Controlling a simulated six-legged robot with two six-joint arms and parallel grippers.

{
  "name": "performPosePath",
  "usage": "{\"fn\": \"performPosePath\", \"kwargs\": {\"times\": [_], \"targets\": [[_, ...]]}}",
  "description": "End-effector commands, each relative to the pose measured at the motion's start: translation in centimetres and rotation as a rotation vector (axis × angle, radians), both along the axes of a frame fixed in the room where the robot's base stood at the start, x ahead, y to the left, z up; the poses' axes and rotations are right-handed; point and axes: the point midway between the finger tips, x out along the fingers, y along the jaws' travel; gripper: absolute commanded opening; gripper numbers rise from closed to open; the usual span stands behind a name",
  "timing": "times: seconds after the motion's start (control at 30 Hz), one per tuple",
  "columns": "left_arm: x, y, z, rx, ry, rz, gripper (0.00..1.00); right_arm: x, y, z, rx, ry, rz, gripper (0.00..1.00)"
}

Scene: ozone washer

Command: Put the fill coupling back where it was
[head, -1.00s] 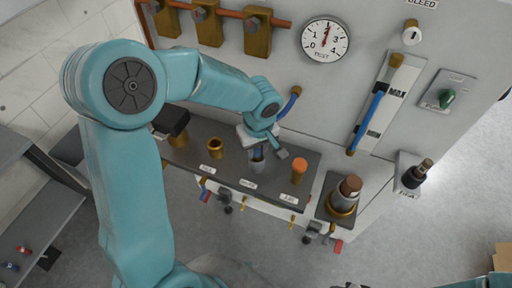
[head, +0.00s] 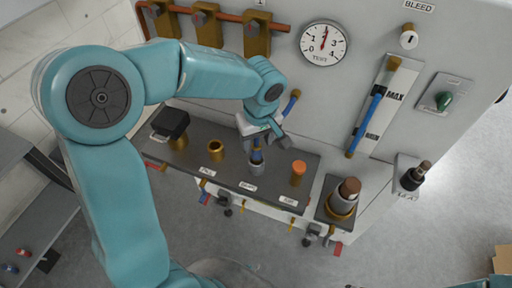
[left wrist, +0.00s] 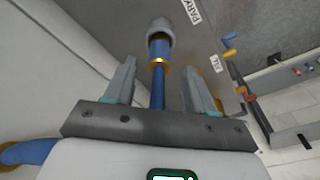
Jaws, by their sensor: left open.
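The fill coupling (head: 257,156), blue with a brass ring, stands in a grey cup (head: 257,167) by the middle label on the dark shelf. In the left wrist view the coupling (left wrist: 159,52) sits in the cup (left wrist: 160,30) next to the PARK label, its blue hose running back between my fingers. My left gripper (head: 264,138) is just above the coupling, open, with a finger on each side of the hose and a gap to both. The brass FILL port (head: 216,150) stands open and empty left of the cup. My right gripper is not in view.
An orange-capped port (head: 299,170) stands right of the cup, and a black-topped brass fitting (head: 174,128) at the shelf's left. The panel with the gauge (head: 324,42) rises close behind. A brown-topped fitting (head: 346,193) stands further right.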

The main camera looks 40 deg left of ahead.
Motion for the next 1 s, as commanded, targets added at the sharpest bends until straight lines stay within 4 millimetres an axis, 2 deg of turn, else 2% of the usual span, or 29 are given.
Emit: {"fn": "performPosePath", "kwargs": {"times": [0.03,0.1,0.2,0.33,1.0], "targets": [[0.0,-0.2,1.4,0.000,-0.006,-0.001,0.55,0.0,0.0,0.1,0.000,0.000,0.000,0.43],[-0.1,-0.3,2.8,0.000,-0.004,0.000,0.55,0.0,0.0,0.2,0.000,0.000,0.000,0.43],[-0.2,-0.5,4.5,0.000,-0.002,0.000,0.55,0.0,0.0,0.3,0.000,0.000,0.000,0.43],[-0.4,-0.6,5.8,-0.001,-0.001,0.001,0.55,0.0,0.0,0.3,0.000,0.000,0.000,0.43],[-0.4,-0.6,6.2,0.000,0.002,0.000,0.55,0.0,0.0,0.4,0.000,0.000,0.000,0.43]]}}
